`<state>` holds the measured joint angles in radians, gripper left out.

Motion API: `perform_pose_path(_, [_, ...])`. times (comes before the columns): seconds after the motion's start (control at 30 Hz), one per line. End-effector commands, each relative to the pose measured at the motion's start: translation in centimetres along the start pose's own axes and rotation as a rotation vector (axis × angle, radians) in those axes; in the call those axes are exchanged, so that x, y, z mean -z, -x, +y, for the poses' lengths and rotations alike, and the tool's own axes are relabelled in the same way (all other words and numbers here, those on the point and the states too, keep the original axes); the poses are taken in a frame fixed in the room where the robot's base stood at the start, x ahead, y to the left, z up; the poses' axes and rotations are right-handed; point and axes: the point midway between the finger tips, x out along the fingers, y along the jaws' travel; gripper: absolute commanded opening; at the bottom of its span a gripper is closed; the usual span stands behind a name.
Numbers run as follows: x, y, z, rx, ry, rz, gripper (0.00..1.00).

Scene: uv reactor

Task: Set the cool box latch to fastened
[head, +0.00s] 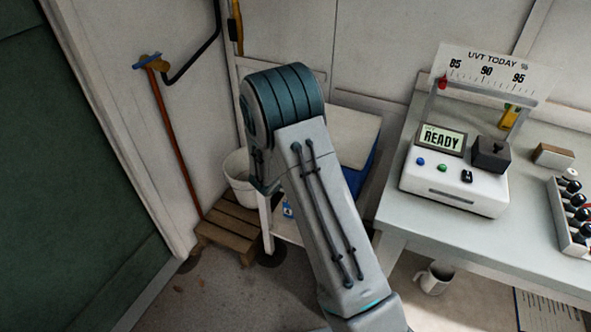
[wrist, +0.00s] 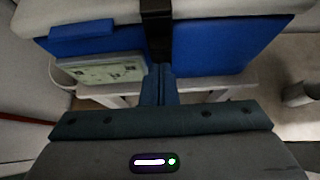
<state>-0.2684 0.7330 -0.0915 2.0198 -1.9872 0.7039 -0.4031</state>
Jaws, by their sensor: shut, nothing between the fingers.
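The cool box (wrist: 215,50) has a blue body and a pale lid (wrist: 100,15); it fills the upper wrist view. In the head view, the cool box (head: 362,178) stands partly hidden behind my arm. A black strap-like latch (wrist: 157,25) runs from the lid down the middle of the box's front. My gripper (wrist: 160,72) is shut and empty, its fingers just at the latch's lower end. I cannot tell whether they touch it, or whether the latch is fastened. The head view hides my gripper and the latch behind my arm.
A pale stand (wrist: 240,82) bears the cool box, with a greenish printed card (wrist: 105,70) at its front left. A white bucket (head: 238,168) and wooden pallet step (head: 230,228) are left of it. The bench (head: 400,228) with the READY device (head: 455,182) stands at right.

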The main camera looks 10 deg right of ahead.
Motion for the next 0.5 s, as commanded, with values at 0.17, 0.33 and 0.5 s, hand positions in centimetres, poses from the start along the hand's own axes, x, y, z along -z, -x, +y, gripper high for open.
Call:
perform_pose_path(0.17, [-0.79,0.56,0.00,0.000,0.001,0.000,0.00])
perform_pose_path(0.33, [-0.85,0.63,0.01,0.000,0.001,0.000,0.00])
perform_pose_path(0.5, [-0.83,0.64,0.04,-0.001,0.001,0.000,0.00])
